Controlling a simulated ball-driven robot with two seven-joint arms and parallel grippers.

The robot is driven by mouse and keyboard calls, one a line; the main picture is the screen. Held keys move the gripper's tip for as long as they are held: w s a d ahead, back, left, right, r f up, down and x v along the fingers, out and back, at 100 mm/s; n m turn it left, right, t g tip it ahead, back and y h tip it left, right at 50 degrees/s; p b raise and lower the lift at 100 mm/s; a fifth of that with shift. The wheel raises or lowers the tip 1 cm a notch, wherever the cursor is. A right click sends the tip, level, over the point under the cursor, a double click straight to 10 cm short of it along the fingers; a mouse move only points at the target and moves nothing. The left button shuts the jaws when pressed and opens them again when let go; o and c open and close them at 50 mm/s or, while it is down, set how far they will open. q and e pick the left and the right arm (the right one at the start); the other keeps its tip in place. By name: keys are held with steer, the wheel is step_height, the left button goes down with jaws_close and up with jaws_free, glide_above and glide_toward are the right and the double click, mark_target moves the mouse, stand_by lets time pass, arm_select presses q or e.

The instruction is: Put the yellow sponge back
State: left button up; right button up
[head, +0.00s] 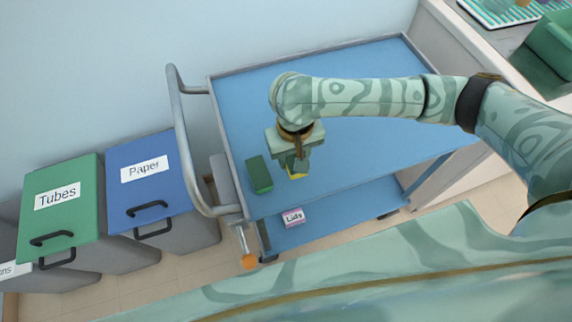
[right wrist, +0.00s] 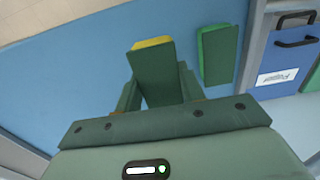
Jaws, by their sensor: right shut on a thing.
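The yellow sponge (right wrist: 152,43) shows in the right wrist view as a block with a dark green face and a yellow edge. In the head view the yellow sponge (head: 296,175) is partly hidden under my right gripper (head: 294,157). The right gripper (right wrist: 160,82) is shut on it, over the front part of the blue cart top. I cannot tell whether the sponge touches the cart top. My left gripper is not in view.
A green sponge (head: 259,174) lies on the blue cart top (head: 350,150), just left of the held sponge; it also shows in the right wrist view (right wrist: 216,55). A Lids box (head: 293,216) stands on the lower shelf. Tubes (head: 70,190) and Paper (head: 150,180) bins stand left.

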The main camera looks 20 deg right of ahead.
mark_target(288, 162)
steer(key=shift+w+a+f, duration=0.25)
steer(key=shift+w+f, duration=0.15)
steer(key=shift+f, duration=0.2)
steer(key=f+b, duration=0.3)
steer(key=f, duration=0.1)
steer(key=shift+w+a+b, duration=0.2)
steer(key=shift+w+b, duration=0.05)
steer(key=shift+b, duration=0.15)
steer(key=shift+r, duration=0.2)
steer(key=o, duration=1)
steer(key=shift+f, duration=0.1)
steer(key=shift+o, duration=0.2)
steer(key=shift+r+p, duration=0.35)
steer(key=shift+r, duration=0.05)
step_height(288, 162, up, 12)
steer(key=p, duration=0.7)
steer(key=shift+f, duration=0.25)
